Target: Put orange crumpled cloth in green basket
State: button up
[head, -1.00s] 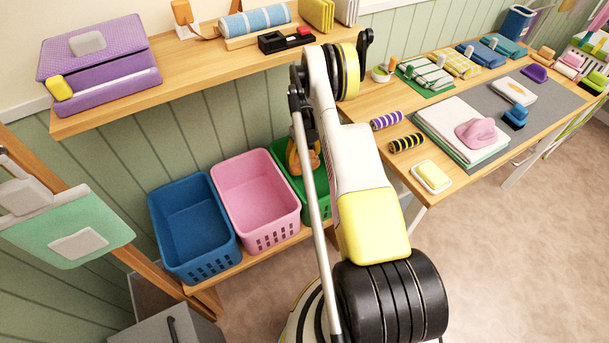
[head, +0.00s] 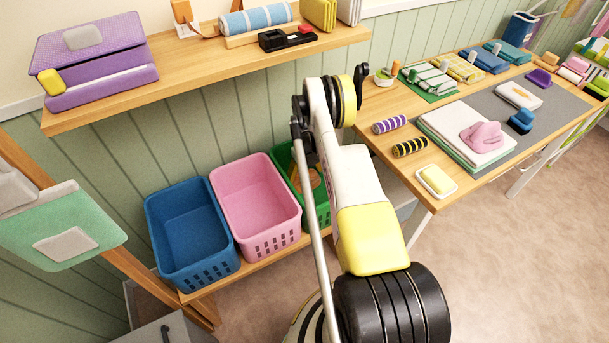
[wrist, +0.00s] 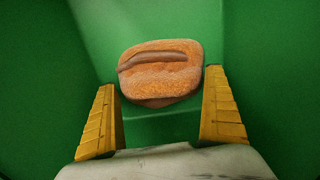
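The orange crumpled cloth (wrist: 160,72) shows in the wrist view inside the green basket (wrist: 45,60), with a dark fold across its top. The two yellow fingers of my gripper (wrist: 160,90) stand wide apart, one on each side of it. Narrow gaps seem to show between the fingers and the cloth. Whether the cloth rests on the basket floor is hard to tell. In the head view, the green basket (head: 323,212) is at the right end of the low shelf, and my arm hides much of it and most of my gripper.
A pink basket (head: 272,235) stands directly left of the green one, and a blue basket (head: 208,272) left of that. A wooden wall shelf (head: 205,80) runs above them. A work table (head: 385,160) with folded cloths and rolls stands to the right. The floor at right is clear.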

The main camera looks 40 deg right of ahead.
aim_at(305, 172)
notch_tip(305, 172, up, 12)
jog(key=p, duration=0.4)
jog(key=shift+r, duration=0.15)
dwell(0.5)
